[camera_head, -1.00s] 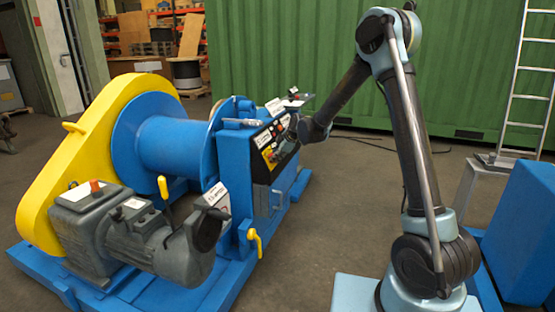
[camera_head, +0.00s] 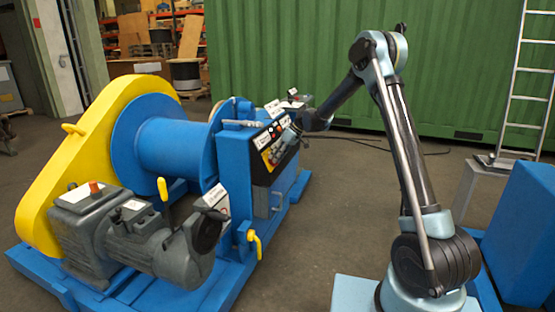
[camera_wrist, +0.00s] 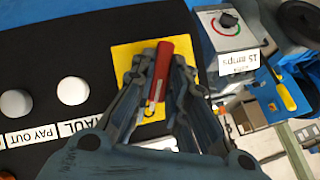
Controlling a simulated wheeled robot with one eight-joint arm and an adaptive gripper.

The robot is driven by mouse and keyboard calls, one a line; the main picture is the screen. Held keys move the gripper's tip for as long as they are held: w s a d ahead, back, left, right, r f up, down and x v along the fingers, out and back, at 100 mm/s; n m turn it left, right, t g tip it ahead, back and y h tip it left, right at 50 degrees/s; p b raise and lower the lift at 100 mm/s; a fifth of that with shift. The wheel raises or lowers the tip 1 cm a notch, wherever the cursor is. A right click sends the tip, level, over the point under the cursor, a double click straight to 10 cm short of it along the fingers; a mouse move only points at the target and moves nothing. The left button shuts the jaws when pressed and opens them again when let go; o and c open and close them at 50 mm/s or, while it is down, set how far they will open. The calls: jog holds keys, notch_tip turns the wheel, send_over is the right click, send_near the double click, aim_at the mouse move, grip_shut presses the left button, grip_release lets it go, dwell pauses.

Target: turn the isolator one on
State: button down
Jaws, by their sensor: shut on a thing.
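The isolator is a red handle (camera_wrist: 161,70) on a yellow plate (camera_wrist: 124,54), set in the black control panel (camera_wrist: 50,30) in the wrist view. The handle is slightly tilted. My gripper (camera_wrist: 163,63) is shut on the red handle, with a grey finger on each side of it. Its fingers hide the lower part of the plate. In the head view my gripper (camera_head: 296,124) is at the upper right of the panel (camera_head: 262,172), and the handle cannot be made out there.
A grey dial box (camera_wrist: 228,30) with a "15 amps" label is to the right. The blue and yellow winch (camera_head: 165,145) fills the left of the head view. Open floor (camera_head: 320,220) lies between winch and arm.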

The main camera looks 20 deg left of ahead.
jog(key=shift+w+f+m+g+y, duration=0.1)
jog(key=shift+w+m+g+y, duration=0.15)
jog(key=shift+m+g, duration=0.45)
jog(key=shift+w+f+m+g+y, duration=0.1)
jog(key=shift+m+g+y, duration=0.3)
jog(key=shift+m, duration=0.6)
jog(key=c, duration=1.6)
grip_release()
jog(key=shift+o, duration=0.2)
jog(key=shift+d+r, duration=0.1)
jog(key=shift+d, duration=0.05)
jog(key=v, duration=1.1)
jog(key=shift+w+d+r, duration=0.25)
